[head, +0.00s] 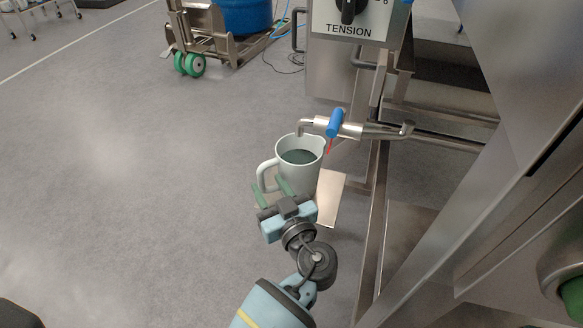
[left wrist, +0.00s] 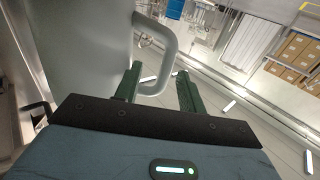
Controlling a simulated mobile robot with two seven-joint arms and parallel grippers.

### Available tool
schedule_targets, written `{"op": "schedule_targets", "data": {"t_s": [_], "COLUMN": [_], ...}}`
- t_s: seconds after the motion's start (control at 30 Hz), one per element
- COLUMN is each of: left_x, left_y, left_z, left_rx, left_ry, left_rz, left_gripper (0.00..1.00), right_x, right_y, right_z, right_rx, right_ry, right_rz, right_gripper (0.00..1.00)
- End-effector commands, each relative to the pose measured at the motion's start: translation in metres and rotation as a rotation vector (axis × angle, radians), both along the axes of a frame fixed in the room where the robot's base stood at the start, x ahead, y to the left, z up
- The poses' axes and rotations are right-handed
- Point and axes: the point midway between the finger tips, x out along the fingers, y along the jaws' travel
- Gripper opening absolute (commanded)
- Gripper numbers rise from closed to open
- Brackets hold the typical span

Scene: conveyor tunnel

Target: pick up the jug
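The pale grey-green jug (head: 303,178) stands upright under a spout, with dark liquid inside. Its handle (head: 263,177) is on the left side. My left gripper (head: 272,191) is just in front of the jug at the handle, with its two green fingers apart. In the left wrist view the jug's wall (left wrist: 85,45) fills the upper left. There the lower part of the handle (left wrist: 168,62) shows between the open fingers (left wrist: 158,88), not clamped. My right gripper is out of view.
A spout with a blue tap lever (head: 335,122) is just above the jug's right rim. Steel machinery (head: 450,235) closes off the right. Open floor (head: 130,170) lies left; a wheeled cart (head: 215,45) stands behind.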

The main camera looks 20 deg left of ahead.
Motion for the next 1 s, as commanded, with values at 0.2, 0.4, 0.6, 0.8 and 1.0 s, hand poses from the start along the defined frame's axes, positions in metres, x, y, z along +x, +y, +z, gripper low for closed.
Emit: {"op": "schedule_targets", "data": {"t_s": [0.2, 0.4, 0.6, 0.8, 1.0], "left_x": [0.004, 0.018, 0.033, 0.033, 0.033], "left_y": [0.006, 0.028, 0.041, 0.041, 0.041], "left_z": [0.0, 0.002, 0.001, 0.001, 0.001], "left_rx": [-0.001, 0.001, -0.001, -0.001, -0.001], "left_ry": [0.001, 0.0, 0.002, 0.002, 0.002], "left_rz": [0.001, 0.002, 0.0, -0.001, 0.0], "left_gripper": [0.4, 0.4, 0.4, 0.39, 0.13], "right_x": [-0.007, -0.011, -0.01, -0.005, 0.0], "right_y": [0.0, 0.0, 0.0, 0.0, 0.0], "right_z": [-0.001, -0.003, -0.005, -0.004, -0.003], "right_rx": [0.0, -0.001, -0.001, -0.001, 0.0], "right_ry": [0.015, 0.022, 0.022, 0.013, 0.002], "right_rz": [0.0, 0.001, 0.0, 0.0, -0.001], "right_gripper": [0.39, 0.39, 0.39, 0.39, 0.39]}}
